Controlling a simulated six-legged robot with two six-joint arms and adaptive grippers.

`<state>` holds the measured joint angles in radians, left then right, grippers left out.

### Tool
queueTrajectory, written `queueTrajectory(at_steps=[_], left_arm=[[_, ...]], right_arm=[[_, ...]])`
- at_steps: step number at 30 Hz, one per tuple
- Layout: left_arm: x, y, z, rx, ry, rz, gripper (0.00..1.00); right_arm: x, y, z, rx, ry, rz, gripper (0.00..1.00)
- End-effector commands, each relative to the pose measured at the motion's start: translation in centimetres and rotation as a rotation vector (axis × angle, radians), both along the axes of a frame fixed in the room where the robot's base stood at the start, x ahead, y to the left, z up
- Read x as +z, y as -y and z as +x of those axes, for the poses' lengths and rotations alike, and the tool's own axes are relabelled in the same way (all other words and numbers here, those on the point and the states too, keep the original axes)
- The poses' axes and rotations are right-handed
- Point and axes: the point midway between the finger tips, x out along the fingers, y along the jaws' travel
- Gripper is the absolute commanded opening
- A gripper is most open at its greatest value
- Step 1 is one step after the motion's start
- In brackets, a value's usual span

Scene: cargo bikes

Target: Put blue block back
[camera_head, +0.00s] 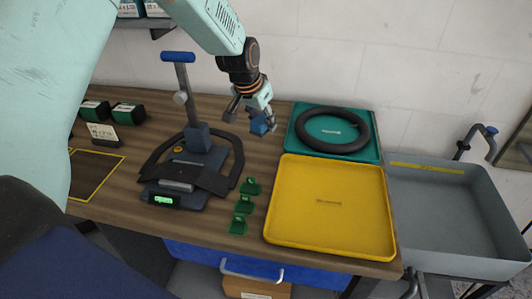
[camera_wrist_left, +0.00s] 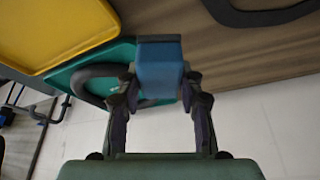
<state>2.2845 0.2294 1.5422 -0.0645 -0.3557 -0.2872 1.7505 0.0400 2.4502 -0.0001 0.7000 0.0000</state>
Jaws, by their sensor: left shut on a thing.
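My left gripper (camera_head: 256,112) reaches in from the upper left and is shut on a small blue block (camera_head: 262,124). It holds the block over the back of the wooden table, just left of the green tray. In the left wrist view the blue block (camera_wrist_left: 160,65) sits between the two fingertips of the left gripper (camera_wrist_left: 160,88). Another blue block (camera_head: 198,137) is part of, or rests on, the dark press-like stand (camera_head: 186,165) with a blue handle. My right gripper is not in view.
A green tray (camera_head: 375,153) holding a black ring (camera_head: 332,130) lies at the back right. An empty yellow tray (camera_head: 330,204) lies in front of it. Several small green pieces (camera_head: 243,205) stand left of it. A grey bin (camera_head: 450,210) is at the right.

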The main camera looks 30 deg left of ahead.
Motion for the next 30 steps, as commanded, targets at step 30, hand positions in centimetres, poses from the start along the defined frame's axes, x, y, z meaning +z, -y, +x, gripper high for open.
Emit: queueTrajectory(at_steps=[30], left_arm=[[-9.3, 0.2, 0.2, 0.001, -0.001, 0.0, 0.08]], right_arm=[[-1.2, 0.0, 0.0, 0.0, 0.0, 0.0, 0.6]])
